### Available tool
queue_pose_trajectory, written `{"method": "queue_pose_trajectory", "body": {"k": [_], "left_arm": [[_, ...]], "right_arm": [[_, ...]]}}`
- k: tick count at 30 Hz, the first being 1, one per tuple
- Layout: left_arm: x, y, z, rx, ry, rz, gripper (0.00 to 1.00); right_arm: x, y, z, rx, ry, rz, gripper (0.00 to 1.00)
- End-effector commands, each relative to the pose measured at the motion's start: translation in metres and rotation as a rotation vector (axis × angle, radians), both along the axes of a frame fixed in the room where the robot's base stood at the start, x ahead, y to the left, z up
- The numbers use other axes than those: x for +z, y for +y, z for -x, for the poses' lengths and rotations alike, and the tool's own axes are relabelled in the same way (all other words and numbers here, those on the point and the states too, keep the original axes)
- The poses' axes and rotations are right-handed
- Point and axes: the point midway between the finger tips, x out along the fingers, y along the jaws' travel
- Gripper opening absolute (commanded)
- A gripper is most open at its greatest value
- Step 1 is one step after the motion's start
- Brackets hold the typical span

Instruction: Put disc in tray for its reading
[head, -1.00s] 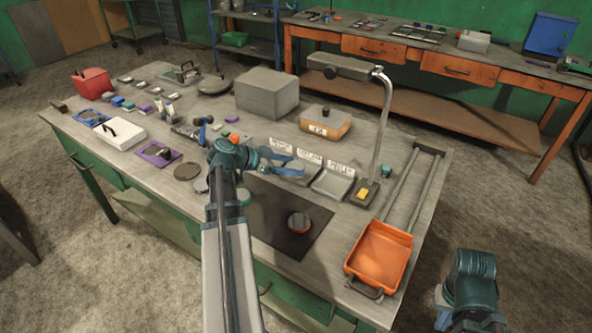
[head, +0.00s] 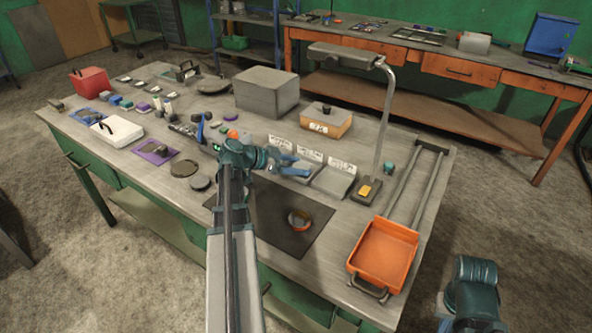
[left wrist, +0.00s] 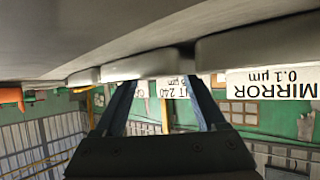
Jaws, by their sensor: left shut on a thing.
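My left gripper (head: 288,163) reaches over the row of small grey trays. It is shut, and the disc in it is too small and hidden to make out. In the left wrist view, which is upside down, its two blue fingers (left wrist: 165,100) point at the middle card (left wrist: 178,86), reading "240". The "MIRROR 0.1 µm" card (left wrist: 272,83) is to the right there. In the head view, the right tray (head: 333,182) shows best. My right gripper is not in view.
A lamp (head: 345,58) on a bent post stands right of the trays. An orange pan (head: 383,255) sits at the front right. Dark discs (head: 184,168) lie left of my arm. A grey box (head: 267,91) and an orange-sided block (head: 322,120) stand behind.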

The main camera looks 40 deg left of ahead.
Motion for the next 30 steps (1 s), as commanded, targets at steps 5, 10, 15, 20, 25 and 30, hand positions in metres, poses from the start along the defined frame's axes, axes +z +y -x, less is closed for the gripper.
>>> {"method": "queue_pose_trajectory", "body": {"k": [5, 10, 15, 20, 25, 30], "left_arm": [[0.001, 0.0, 0.0, 0.0, -0.001, 0.0, 0.0], [-0.002, 0.0, 0.0, 0.0, 0.0, 0.0, 0.84], [-0.002, 0.0, 0.0, 0.0, 0.0, 0.0, 0.85], [0.001, 0.0, 0.0, 0.0, 0.0, 0.0, 0.85], [0.014, 0.008, 0.015, 0.003, 0.0, 0.001, 0.85], [0.033, 0.022, 0.043, 0.004, 0.001, 0.001, 0.85]], "right_arm": [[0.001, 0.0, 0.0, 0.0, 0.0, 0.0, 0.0], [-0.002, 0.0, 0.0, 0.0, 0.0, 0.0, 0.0], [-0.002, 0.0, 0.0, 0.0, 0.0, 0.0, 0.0], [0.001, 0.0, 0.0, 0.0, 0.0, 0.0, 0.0], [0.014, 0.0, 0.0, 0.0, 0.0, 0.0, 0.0], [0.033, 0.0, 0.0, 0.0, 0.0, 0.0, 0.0]]}}
